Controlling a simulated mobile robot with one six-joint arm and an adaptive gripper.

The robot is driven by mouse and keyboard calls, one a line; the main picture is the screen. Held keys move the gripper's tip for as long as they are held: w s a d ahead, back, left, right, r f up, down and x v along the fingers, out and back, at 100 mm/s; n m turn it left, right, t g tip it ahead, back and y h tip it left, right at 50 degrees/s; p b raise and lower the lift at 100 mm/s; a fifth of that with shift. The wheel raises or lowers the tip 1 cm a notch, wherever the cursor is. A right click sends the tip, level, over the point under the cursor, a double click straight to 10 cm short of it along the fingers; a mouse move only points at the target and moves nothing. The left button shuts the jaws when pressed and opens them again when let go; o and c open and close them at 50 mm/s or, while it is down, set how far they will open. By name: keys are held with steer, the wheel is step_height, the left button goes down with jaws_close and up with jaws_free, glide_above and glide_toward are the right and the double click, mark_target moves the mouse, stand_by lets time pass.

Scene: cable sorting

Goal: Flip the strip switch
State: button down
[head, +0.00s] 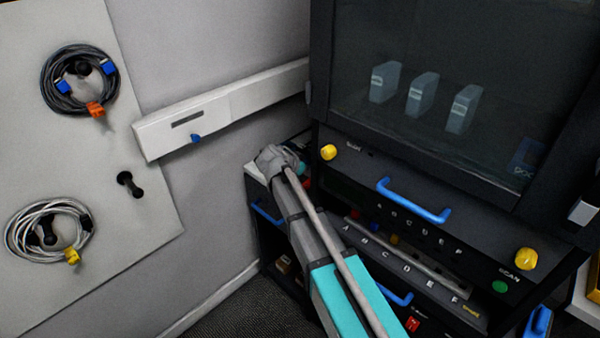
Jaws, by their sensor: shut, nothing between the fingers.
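A long white strip (235,105) runs along the grey wall, with a dark slot and a small blue knob (196,138) on its lower left part. No label shows whether this is the strip switch. A small red piece (413,324) shows low on the dark cabinet, and I cannot tell if it is a switch. My grey and teal arm reaches up in front of the cabinet to a grey rounded joint below the white strip. No gripper fingers can be made out.
The dark cabinet (470,215) has a glass front with several grey blocks behind it, blue handles (413,202) and yellow knobs (525,259). A pale board (100,190) at left holds a dark cable coil (47,80), a white coil (12,232) and an empty black peg (130,185).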

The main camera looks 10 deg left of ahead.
mark_target(307, 182)
steer(key=shift+w+d+f+b, duration=0.1)
steer(key=shift+f+b, duration=0.75)
steer(key=shift+f, duration=0.15)
steer(key=shift+w+d+f+b, duration=0.1)
steer(key=shift+f+b, duration=0.75)
steer(key=shift+f, duration=0.15)
steer(key=shift+a, duration=0.15)
